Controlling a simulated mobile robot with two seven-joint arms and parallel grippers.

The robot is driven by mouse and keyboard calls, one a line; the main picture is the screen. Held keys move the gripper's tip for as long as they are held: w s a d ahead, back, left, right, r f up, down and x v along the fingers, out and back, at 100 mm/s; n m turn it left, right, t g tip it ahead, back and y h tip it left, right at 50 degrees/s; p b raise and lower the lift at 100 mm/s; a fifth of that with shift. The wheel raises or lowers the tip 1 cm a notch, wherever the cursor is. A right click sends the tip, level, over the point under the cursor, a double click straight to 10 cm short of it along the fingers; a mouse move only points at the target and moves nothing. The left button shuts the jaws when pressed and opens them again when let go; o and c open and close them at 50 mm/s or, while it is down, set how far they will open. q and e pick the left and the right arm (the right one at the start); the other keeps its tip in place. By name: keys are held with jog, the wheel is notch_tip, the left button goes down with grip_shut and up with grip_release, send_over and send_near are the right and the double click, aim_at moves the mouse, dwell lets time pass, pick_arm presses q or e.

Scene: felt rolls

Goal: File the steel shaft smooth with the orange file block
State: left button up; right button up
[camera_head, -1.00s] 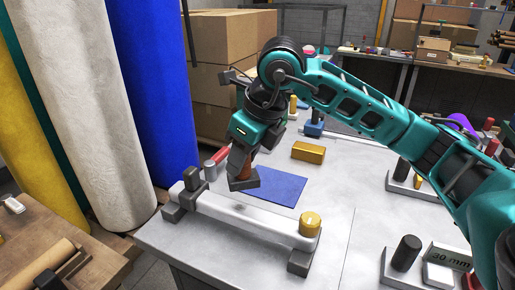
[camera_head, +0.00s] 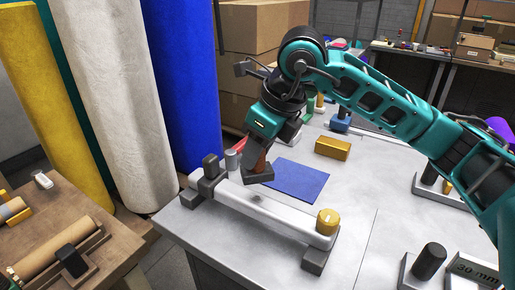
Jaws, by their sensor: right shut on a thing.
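The steel shaft (camera_head: 270,207) is a pale, smooth-looking bar lying across the near part of the grey table, held by dark supports at both ends. A yellow knob (camera_head: 327,221) stands at its right end. My right gripper (camera_head: 260,163) points down over the far side of the shaft, left of its middle. It is shut on the orange file block (camera_head: 262,162), of which a narrow brownish-orange strip shows above a dark flat foot. The foot is close to the shaft, but I cannot tell whether it touches. My left gripper is out of view.
A blue mat (camera_head: 298,181) and a yellow-orange block (camera_head: 332,148) lie behind the shaft. A dark clamp (camera_head: 210,171) rises at its left end. Tall felt rolls (camera_head: 112,105) stand to the left.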

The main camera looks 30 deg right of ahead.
aim_at(271, 167)
notch_tip(271, 167, down, 4)
jog(key=b, duration=0.3)
jog(key=shift+f, duration=0.2)
jog(key=shift+r, duration=0.15)
jog(key=shift+f+b, duration=0.2)
jog(key=shift+b, duration=0.2)
jog(key=shift+f+b, duration=0.4)
jog(key=shift+f, duration=0.05)
jog(key=shift+s+d+r+b, duration=0.1)
jog(key=shift+s+d+b, duration=0.1)
jog(key=shift+d, duration=0.4)
jog(key=shift+s+d+b, duration=0.15)
jog(key=shift+d, duration=0.45)
